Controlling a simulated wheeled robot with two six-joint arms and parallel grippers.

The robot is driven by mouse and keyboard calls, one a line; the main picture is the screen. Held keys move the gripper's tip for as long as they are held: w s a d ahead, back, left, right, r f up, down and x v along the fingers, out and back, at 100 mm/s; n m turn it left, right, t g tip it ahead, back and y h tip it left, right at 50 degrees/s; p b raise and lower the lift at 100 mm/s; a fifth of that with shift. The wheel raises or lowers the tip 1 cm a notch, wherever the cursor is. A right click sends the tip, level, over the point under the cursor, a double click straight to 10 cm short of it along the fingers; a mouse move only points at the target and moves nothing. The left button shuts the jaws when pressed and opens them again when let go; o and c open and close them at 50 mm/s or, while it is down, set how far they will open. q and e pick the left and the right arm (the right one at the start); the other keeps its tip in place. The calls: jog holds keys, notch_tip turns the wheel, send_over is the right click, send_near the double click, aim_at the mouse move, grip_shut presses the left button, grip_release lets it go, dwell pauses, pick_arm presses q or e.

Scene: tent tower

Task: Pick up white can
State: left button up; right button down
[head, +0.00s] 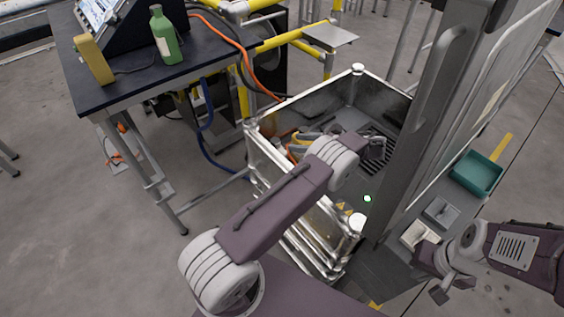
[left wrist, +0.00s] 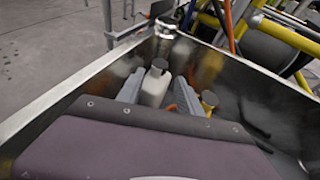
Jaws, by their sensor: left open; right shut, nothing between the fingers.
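My left gripper (head: 300,143) reaches into a metal-walled bin and is open. In the left wrist view its two grey fingers (left wrist: 158,92) stand apart, one on each side of the white can (left wrist: 154,86), which has a grey top. The can's lower part is hidden behind my wrist, and I cannot tell whether a finger touches it. In the head view I cannot make the can out behind my arm. My right gripper (head: 436,290) is shut and empty at the lower right, outside the bin.
The bin's metal rim (head: 385,88) surrounds the left gripper. A yellow-topped item (left wrist: 208,99) and something orange are close by inside. A tall grey column stands right of the bin. A green tray (head: 476,173) lies further right. A green bottle (head: 165,36) stands on a dark table.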

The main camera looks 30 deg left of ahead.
aim_at(277, 141)
pick_arm(q)
jog(key=x, duration=0.9)
jog(key=shift+f, duration=0.1)
jog(key=shift+d, duration=0.1)
grip_shut()
dwell(1.2)
